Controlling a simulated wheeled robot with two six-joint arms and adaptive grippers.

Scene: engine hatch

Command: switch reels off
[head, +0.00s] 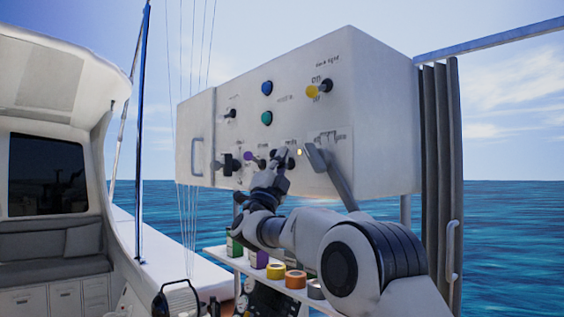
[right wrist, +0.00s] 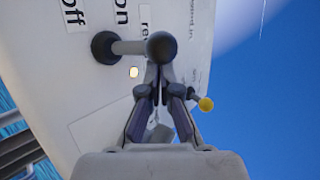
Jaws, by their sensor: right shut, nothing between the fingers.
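The reels switch is a black lever with a round knob (right wrist: 161,46) and a grey stem that runs to a dark round base (right wrist: 105,47) on the white panel. Printed labels "off", "on" and a partly hidden word starting "re" are close to it. A small yellow light (right wrist: 133,72), also in the head view (head: 299,152), glows beside it. My right gripper (right wrist: 158,72) is shut and empty, its fingertips at the knob; I cannot tell whether they touch. In the head view my right gripper (head: 281,160) covers part of the switch. My left gripper is not in view.
The white control box (head: 385,110) carries other controls: a yellow knob (head: 312,92), a purple knob (head: 248,156), blue (head: 267,88) and green (head: 266,118) buttons, and a large grey lever (head: 330,170) right of my gripper. A shelf with tape rolls (head: 295,279) is below.

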